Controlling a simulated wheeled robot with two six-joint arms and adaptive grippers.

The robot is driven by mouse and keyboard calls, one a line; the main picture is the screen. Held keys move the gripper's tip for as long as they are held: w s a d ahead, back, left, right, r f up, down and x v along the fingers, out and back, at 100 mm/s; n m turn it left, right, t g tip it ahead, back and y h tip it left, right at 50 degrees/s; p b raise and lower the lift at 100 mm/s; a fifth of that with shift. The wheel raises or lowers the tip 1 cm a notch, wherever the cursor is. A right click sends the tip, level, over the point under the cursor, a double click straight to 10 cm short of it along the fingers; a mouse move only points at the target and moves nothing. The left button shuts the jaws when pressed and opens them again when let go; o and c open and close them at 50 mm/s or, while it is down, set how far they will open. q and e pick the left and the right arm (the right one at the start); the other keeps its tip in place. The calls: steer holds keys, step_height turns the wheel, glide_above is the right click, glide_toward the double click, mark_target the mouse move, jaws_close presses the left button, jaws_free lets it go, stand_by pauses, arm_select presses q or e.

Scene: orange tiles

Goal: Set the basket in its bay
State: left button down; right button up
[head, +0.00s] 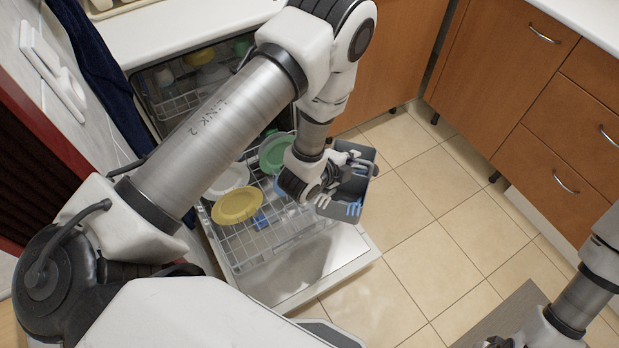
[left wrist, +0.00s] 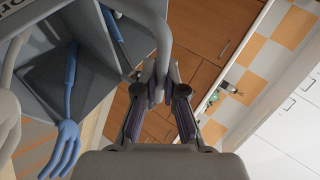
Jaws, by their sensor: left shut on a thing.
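The grey cutlery basket (head: 352,187) with blue utensils hangs at the right edge of the pulled-out dishwasher rack (head: 262,250), partly over the floor. My left gripper (head: 322,190) is shut on its handle. In the left wrist view the fingers (left wrist: 162,88) close on the curved grey handle (left wrist: 172,42), and the open basket compartments (left wrist: 95,75) with blue utensils show at upper left. The basket's underside is hidden. I cannot make out a marked bay; a small blue patch (head: 257,225) shows low in the rack. Of my right arm only a part shows at lower right.
The rack holds a yellow plate (head: 237,205), a white plate (head: 228,180) and a green dish (head: 276,152). The open dishwasher door (head: 318,272) lies under the rack's front. Wooden cabinets (head: 545,95) stand right; the tiled floor (head: 420,225) between is clear.

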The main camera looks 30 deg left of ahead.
mark_target(355, 172)
arm_select(q)
steer(key=w+f+m+h+b, duration=0.1)
steer(key=f+b, duration=0.2)
steer(key=w+f+m+h+b, duration=0.1)
steer(key=f+b, duration=0.2)
steer(key=w+f+m+g+b, duration=0.1)
steer(key=w+f+b, duration=0.1)
steer(key=b, duration=0.1)
steer(key=shift+a+f+h, duration=0.2)
steer(key=shift+f+h, duration=0.2)
steer(key=f+b, duration=0.2)
steer(key=w+a+f+m+h+b, duration=0.1)
steer(key=b, duration=0.2)
steer(key=a+f+m+g+b, duration=0.1)
steer(key=f+b, duration=0.1)
steer(key=shift+w+a+f+h, duration=0.15)
steer(key=shift+a+f+h, duration=0.15)
steer(key=shift+h, duration=0.1)
steer(key=a+f+m+g+h+b, duration=0.2)
steer(key=a+f+m+b, duration=0.1)
steer(key=a+f+b, duration=0.7)
steer(key=shift+w+f+m+g+b, duration=0.35)
steer(key=shift+f+b, duration=0.55)
steer(key=shift+b, duration=0.35)
